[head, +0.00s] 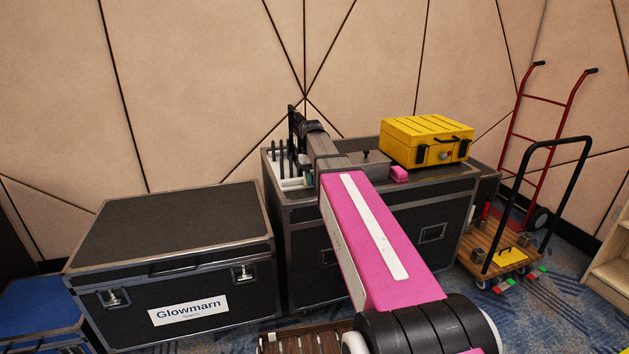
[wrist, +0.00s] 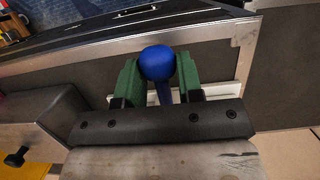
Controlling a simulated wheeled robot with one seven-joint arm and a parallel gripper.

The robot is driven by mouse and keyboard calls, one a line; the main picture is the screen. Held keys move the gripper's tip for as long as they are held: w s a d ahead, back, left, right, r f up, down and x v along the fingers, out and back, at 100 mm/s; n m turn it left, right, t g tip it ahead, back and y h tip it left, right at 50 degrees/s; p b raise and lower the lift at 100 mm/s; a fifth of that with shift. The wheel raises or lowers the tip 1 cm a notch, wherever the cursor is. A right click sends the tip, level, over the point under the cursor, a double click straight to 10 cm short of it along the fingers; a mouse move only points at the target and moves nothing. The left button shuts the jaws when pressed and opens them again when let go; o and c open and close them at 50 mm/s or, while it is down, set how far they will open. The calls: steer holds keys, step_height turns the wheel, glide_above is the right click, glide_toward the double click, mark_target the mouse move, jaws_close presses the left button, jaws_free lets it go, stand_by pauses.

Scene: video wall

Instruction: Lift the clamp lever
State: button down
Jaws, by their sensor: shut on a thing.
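In the wrist view, a round blue knob (wrist: 157,63) sits between the green fingers of my gripper (wrist: 158,70). A blue shaft (wrist: 164,94) runs from the knob down toward the gripper's dark crossbar, which hides its lower end. I take the knob and shaft to be the clamp lever. The fingers are shut on the knob, one on each side. In the head view my pink arm reaches over the black case at the back, and the knob and fingertips cannot be made out there.
A yellow case (head: 426,142) and a small pink block (head: 399,174) sit on the black flight case (head: 423,207). A white rack (head: 290,183) with several dark posts stands left of my arm. A closed Glowmarn case (head: 172,240) is at left, a platform cart (head: 509,257) at right.

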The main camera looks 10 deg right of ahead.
steer(key=c, duration=0.8)
jaws_free()
steer(key=shift+o, duration=0.2)
steer(key=shift+s+f, duration=0.1)
